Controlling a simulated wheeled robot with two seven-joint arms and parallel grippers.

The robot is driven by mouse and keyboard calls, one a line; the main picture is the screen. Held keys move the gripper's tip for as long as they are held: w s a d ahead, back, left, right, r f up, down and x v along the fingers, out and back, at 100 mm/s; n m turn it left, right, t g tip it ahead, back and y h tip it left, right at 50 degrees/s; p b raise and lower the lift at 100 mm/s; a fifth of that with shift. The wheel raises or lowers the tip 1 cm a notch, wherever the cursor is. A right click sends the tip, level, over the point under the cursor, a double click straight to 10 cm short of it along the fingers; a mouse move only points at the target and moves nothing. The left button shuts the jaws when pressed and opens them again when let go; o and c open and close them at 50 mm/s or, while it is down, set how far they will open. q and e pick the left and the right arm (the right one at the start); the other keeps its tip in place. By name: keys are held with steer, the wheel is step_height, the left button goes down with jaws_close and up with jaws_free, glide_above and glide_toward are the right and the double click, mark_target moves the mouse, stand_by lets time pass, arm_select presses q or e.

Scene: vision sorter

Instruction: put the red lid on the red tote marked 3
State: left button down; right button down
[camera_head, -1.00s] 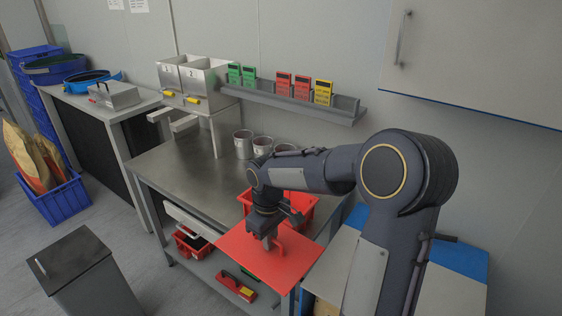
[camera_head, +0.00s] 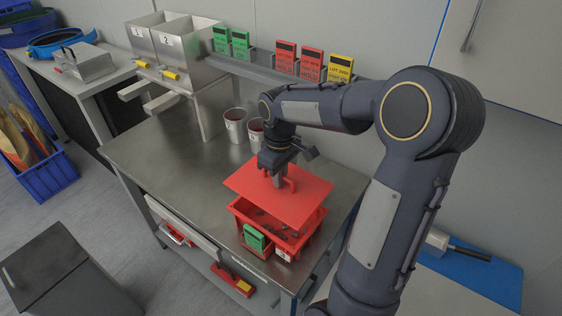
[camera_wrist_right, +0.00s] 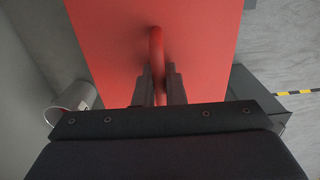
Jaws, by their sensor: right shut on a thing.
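The red lid (camera_head: 300,199) is a flat red plate with an upright loop handle. My right gripper (camera_head: 283,180) is shut on that handle. The lid is held above and slightly behind the red tote (camera_head: 305,240), tilted in the picture, and covers part of its opening. The tote stands on the metal table near its front edge, with dark pieces inside. A white label on its front seems to read 3, and a green card (camera_head: 255,238) sits at its front. In the right wrist view the lid (camera_wrist_right: 110,50) fills the middle, its handle between the fingers. My left gripper is not in view.
Metal cups (camera_head: 236,126) stand behind on the table (camera_head: 170,165). A two-bin dispenser (camera_head: 172,45) is at the back left. A wall rail (camera_head: 265,72) holds green, red and yellow cards. A grey bin (camera_head: 50,275) is at lower left. The table's left part is clear.

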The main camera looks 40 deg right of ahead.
steer(key=shift+d+f, duration=0.15)
steer(key=shift+f, duration=0.2)
steer(key=shift+f+b, duration=0.45)
steer(key=shift+b, duration=0.15)
step_height(320, 180, down, 6)
steer(key=b, duration=0.5)
steer(key=shift+f, duration=0.15)
steer(key=shift+f, duration=0.4)
stand_by(0.4)
steer(key=c, duration=1.4)
jaws_free()
steer(key=shift+c, duration=0.2)
